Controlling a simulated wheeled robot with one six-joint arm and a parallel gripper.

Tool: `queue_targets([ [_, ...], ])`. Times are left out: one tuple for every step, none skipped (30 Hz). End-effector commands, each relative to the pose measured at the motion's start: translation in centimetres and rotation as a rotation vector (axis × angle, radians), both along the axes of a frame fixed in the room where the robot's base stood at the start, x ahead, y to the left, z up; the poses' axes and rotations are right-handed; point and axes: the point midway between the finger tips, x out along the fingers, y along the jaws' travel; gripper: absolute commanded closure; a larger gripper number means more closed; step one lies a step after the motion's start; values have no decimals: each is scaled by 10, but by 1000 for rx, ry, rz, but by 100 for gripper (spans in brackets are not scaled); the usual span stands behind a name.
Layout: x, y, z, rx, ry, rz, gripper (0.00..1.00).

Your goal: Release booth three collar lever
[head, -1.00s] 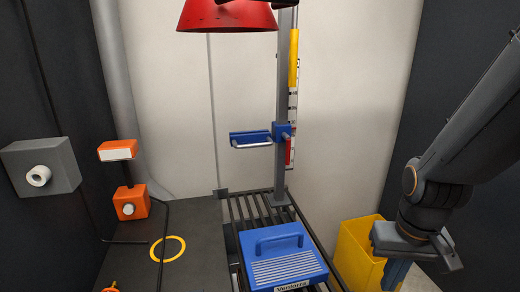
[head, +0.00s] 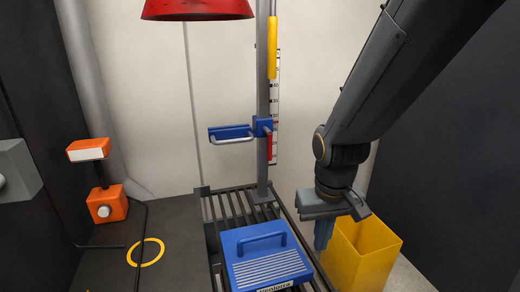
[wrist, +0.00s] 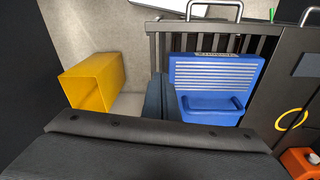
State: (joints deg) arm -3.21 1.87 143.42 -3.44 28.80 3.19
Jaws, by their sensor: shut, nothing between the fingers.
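A grey upright post carries a blue collar (head: 262,127) with a red lever (head: 269,146) hanging down on its right side, beside a ruled scale. A blue bracket with a pale bar (head: 231,135) sticks out left of the collar. My gripper (head: 324,236) is shut and empty, pointing down. In the head view it is lower and to the right of the collar, apart from it. In the wrist view its dark fingers (wrist: 160,98) show between the yellow bin and the blue box. The collar and lever cannot be made out in the wrist view.
A blue handled box (head: 265,258) sits on a slatted rack (head: 225,208). A yellow bin (head: 372,260) stands right of the rack. A red lamp shade (head: 197,10) hangs upper left of the post. Orange fixtures (head: 107,205) and a yellow ring (head: 146,252) are at left.

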Motion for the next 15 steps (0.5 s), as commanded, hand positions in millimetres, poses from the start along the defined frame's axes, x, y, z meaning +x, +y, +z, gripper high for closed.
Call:
queue_targets([
  [19,13,7,-21,-17,42,100],
  [30,20,13,-38,-25,64,100],
  [46,31,22,-64,-41,96,100],
  [59,41,31,-87,-55,119,100],
  [71,51,41,-110,-72,139,100],
  [88,65,55,-144,-100,165,100],
  [99,76,67,-169,-122,180,100],
  [109,87,79,-194,-145,193,100],
  [122,102,96,-224,-182,207,100],
  [131,113,108,-246,-209,215,100],
  [138,123,121,-266,-236,221,100],
  [147,136,137,-290,-273,225,100],
  [152,145,148,-305,-298,225,100],
  [156,152,159,-317,-322,225,100],
  [160,161,171,-330,-350,223,100],
])
